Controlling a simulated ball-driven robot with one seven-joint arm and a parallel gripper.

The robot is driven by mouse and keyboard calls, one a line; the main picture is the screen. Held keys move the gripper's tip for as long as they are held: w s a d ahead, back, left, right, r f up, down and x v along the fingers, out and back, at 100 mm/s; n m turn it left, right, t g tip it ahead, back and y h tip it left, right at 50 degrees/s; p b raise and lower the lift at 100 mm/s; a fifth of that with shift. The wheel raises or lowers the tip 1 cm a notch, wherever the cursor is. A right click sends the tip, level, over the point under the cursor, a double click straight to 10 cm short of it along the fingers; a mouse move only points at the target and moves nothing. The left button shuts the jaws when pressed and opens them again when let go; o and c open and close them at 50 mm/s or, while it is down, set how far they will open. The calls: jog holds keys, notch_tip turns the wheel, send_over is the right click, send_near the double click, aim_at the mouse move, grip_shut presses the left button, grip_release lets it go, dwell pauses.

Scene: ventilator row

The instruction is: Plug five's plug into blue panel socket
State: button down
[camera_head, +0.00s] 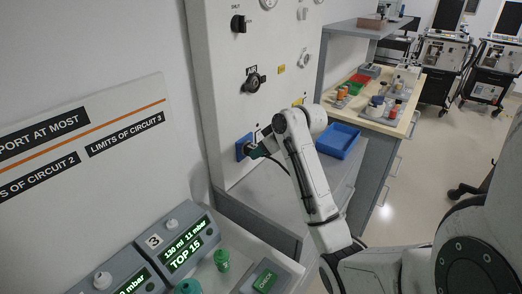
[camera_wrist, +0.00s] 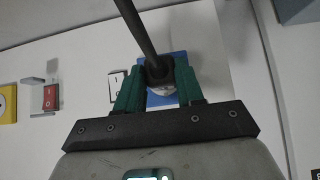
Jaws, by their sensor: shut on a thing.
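The blue panel socket (camera_head: 243,147) is on the white wall panel, left of my gripper in the head view. In the wrist view the blue socket plate (camera_wrist: 179,58) shows behind the plug. My gripper (camera_head: 256,152) is at the socket, and its green fingers (camera_wrist: 158,92) are shut on a dark plug (camera_wrist: 158,70) with a thick black cable (camera_wrist: 135,28). The plug is in front of the blue plate, facing it. I cannot tell how deep it sits, because the fingers and the plug body hide the contact.
A white switch (camera_wrist: 117,84), a red switch (camera_wrist: 51,98) and a yellow socket (camera_wrist: 8,103) are on the panel beside the blue one. A grey cabinet top (camera_head: 270,195) lies below. A blue tray (camera_head: 338,140) and a workbench (camera_head: 385,125) stand to the right.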

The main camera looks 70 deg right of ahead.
jog(key=c, duration=0.6)
grip_release()
jog(key=v, duration=1)
jog(key=shift+s+r, duration=0.25)
